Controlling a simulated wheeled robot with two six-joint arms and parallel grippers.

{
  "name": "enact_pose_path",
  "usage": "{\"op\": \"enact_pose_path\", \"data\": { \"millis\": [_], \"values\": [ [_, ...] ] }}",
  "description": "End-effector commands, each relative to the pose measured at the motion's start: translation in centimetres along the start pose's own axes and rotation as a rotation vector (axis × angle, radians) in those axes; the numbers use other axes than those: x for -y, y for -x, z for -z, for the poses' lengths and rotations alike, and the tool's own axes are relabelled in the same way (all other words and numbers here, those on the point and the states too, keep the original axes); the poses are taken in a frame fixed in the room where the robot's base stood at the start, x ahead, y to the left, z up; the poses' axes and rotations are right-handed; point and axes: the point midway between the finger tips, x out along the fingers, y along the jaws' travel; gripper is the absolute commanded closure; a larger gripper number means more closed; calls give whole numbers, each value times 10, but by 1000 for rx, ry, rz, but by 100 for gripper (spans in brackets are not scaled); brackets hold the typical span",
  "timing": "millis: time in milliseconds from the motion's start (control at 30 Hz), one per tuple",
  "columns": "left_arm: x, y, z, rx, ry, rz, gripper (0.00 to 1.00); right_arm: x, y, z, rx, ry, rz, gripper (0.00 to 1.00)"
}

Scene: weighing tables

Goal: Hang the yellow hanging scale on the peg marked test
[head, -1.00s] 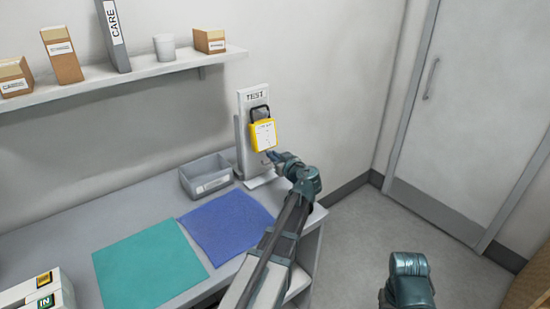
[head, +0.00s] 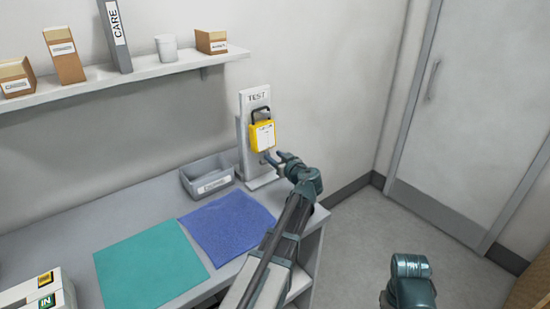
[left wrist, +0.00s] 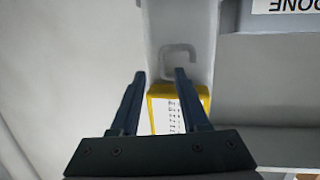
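The yellow hanging scale (head: 262,136) hangs upright against the grey stand marked TEST (head: 256,98), below the label. Its black handle loop (head: 261,112) is at the top; the peg itself cannot be made out. My left gripper (head: 271,157) is open and empty just below and in front of the scale. In the left wrist view the scale (left wrist: 204,95) shows beyond the open fingers (left wrist: 160,75), its white face partly between them, with a pale hook (left wrist: 180,55) at its end. The right arm shows at the lower right, but its gripper does not.
A grey bin (head: 207,178) stands on the table left of the stand; its label reads DONE in the left wrist view. A blue mat (head: 225,222) and a teal mat (head: 150,268) lie clear. A shelf (head: 130,82) with boxes runs above.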

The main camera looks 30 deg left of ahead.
Motion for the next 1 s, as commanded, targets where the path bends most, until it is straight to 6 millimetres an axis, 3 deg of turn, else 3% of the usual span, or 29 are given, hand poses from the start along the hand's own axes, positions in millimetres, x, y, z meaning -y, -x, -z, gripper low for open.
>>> {"op": "enact_pose_path", "data": {
  "millis": [267,700,1000],
  "values": [
    [0,7,0,1,1,-1,55,0,2,0,0,0,0,50],
    [1,96,1,1,-1,-4,55,-2,21,-1,0,0,0,50],
    [0,133,0,0,0,-1,55,-3,27,-2,0,0,0,50]
  ]
}}
